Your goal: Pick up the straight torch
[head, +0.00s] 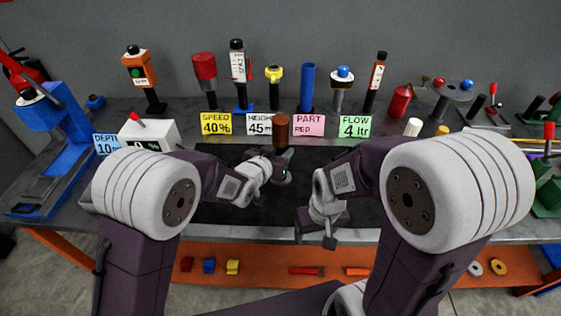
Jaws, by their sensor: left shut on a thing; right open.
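My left gripper (286,158) is the higher one, near the middle of the bench. It is shut on a brown upright cylinder (282,128) with a dark lower part, which stands up above the jaws in front of the label cards. I cannot tell from this view whether this cylinder is the straight torch. The jaws and the cylinder's lower end are partly hidden. My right gripper (316,235) is open and empty, pointing down over the front edge of the bench.
A blue press-like stand (60,140) is at the left, beside a white box (150,134) with a red lever. Several tools stand along the back, including a blue tube (307,88). Label cards such as the yellow speed card (216,123) stand before them. A dark mat (225,213) covers the middle.

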